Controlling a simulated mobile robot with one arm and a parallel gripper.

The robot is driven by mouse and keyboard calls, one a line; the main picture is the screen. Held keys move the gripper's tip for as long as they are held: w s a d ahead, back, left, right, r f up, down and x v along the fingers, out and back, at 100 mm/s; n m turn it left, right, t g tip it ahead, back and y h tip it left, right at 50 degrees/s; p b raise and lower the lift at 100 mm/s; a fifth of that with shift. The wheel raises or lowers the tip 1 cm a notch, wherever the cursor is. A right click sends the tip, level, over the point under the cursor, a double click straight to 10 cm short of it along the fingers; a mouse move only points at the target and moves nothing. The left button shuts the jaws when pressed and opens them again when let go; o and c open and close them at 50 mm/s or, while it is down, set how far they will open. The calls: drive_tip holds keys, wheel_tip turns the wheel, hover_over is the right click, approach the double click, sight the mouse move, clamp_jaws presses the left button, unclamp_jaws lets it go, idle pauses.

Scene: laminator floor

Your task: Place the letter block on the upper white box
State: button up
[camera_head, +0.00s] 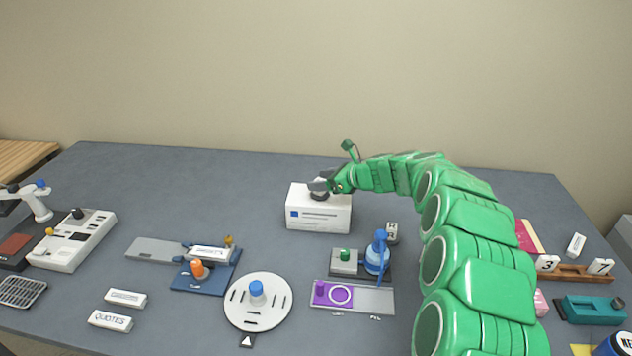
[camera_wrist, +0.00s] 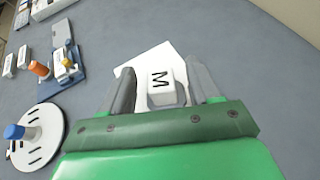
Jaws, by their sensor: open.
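The letter block (camera_wrist: 160,86), pale with a black M on its upper face, lies between the fingers of my gripper (camera_wrist: 160,70) in the wrist view. My gripper is open, with a finger on each side of the block. A small gap shows at the left finger; I cannot tell whether the right finger touches. The white box (camera_head: 318,214) stands on the table in the head view, with blue and grey print on its front. The block appears to rest on its top, which also shows in the wrist view (camera_wrist: 150,60). In the head view my gripper (camera_head: 318,186) partly hides the block.
A small lettered block (camera_head: 392,233) stands right of the box. A blue-and-grey device (camera_head: 377,258) and a purple-and-grey plate (camera_head: 365,298) lie in front. A white disc with a blue knob (camera_head: 257,318) is front left.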

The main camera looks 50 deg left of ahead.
drive_tip(key=v, duration=0.8)
drive_tip(key=shift+w+d, duration=0.15)
drive_tip(key=shift+d, duration=0.05)
drive_tip(key=shift+d+r, duration=0.25)
drive_tip(key=shift+d, duration=0.1)
drive_tip(key=shift+w, duration=0.1)
